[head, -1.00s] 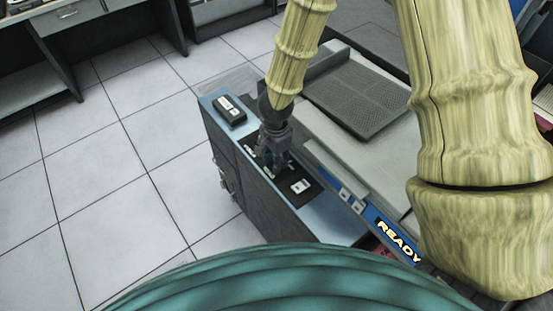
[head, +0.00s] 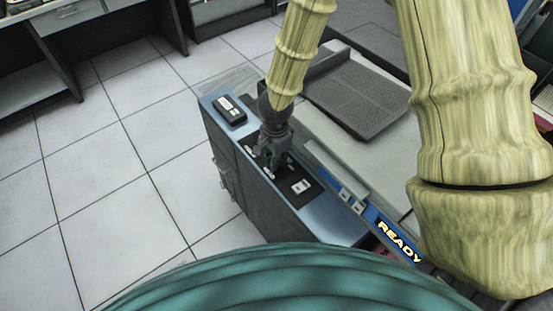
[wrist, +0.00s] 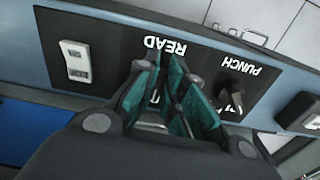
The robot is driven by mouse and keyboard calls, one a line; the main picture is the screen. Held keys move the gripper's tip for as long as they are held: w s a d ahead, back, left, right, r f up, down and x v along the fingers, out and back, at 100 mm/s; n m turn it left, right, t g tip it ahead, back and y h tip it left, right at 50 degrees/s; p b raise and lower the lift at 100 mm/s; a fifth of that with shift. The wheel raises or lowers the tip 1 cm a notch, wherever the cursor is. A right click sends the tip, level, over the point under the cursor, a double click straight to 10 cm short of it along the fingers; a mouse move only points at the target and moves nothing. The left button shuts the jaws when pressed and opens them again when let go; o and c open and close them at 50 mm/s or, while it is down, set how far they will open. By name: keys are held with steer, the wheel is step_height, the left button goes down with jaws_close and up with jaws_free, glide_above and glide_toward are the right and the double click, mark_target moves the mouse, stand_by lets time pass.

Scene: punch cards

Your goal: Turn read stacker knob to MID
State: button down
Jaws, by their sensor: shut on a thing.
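The black control panel (wrist: 110,60) carries a white READ label (wrist: 165,45) and a PUNCH label (wrist: 239,64), both upside down in the wrist view. My gripper (wrist: 168,88) points down at the panel just beside the READ label, its teal finger pads close together. It is shut on the read stacker knob, which the fingers hide; its pointing direction cannot be read. The dark punch knob (wrist: 235,96) stands apart to the right. In the head view my gripper (head: 271,162) is over the middle of the panel (head: 320,188).
A white switch (wrist: 75,62) sits on the panel left of the fingers. A black box with white buttons (head: 230,109) is at the far end of the blue machine top (head: 325,224). A grey ribbed tray (head: 357,93) lies to the right. Tiled floor (head: 140,150) is clear on the left.

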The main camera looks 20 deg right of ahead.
steer(key=m, duration=0.4)
steer(key=shift+w+p, duration=0.25)
steer(key=shift+p, duration=0.15)
steer(key=shift+w+m+p, duration=0.15)
steer(key=shift+m+p, duration=0.05)
steer(key=shift+m, duration=0.85)
steer(key=shift+w+m+p, duration=0.1)
steer(key=shift+m+p, duration=0.1)
steer(key=shift+m, duration=0.85)
steer(key=c, duration=1.5)
jaws_free()
step_height(320, 180, up, 12)
